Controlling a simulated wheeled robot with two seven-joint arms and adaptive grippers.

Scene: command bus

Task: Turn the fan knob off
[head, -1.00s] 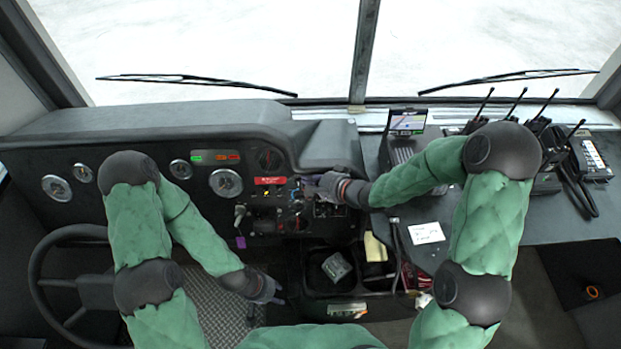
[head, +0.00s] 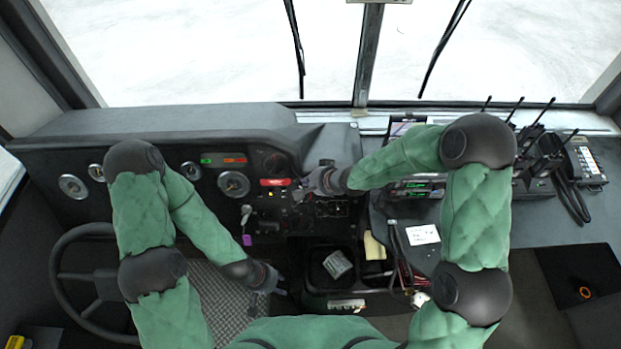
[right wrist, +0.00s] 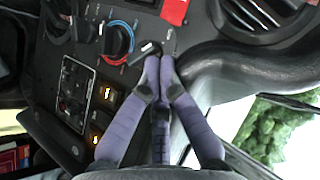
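In the right wrist view, a black knob with a white pointer mark (right wrist: 145,50) sits on the dark dash panel, just at my right gripper's fingertips. Beside it is a knob with a blue and red ring (right wrist: 117,40). I cannot tell for sure which one is the fan knob. My right gripper (right wrist: 160,64) has its purple fingertips drawn together at the lower right edge of the pointer knob; contact is unclear. In the head view the right gripper (head: 308,184) is at the centre panel and covers part of it. My left gripper (head: 278,284) hangs low, away from the panel; its fingers are too small to judge.
A red label (head: 275,182) is above the controls. Lit rocker switches (right wrist: 97,138) are nearby. The steering wheel (head: 62,262) is at left, an open bin (head: 318,288) below the panel, and radios (head: 540,165) at right. A curved dash edge (right wrist: 230,90) borders the fingers.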

